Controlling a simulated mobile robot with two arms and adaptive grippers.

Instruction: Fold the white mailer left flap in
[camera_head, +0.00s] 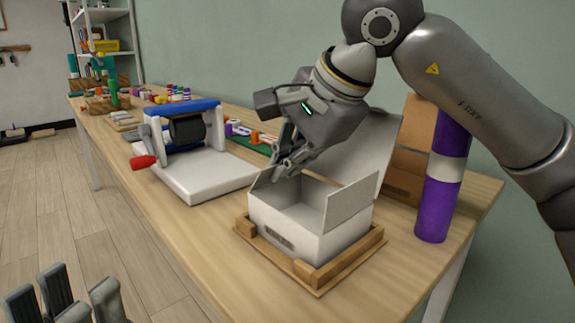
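The white mailer (290,235) is an open box standing in a wooden tray (318,284). Its lid (368,145) stands up at the back. The left flap (274,186) stands up from the left wall, and the right flap (350,204) stands up on the right side. My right gripper (283,168) points down at the left flap's upper edge, close to or touching it; I cannot tell which. Its fingers partly overlap each other, so their gap is unclear. My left gripper (82,290) is low at the bottom left, its fingers apart and empty, away from the mailer.
A white-based device with a black roller and red handle (190,150) stands left of the mailer. A purple and white cylinder (440,190) and a brown cardboard box (408,160) stand to the right and behind. Small items crowd the table's far end. The table's front strip is bare.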

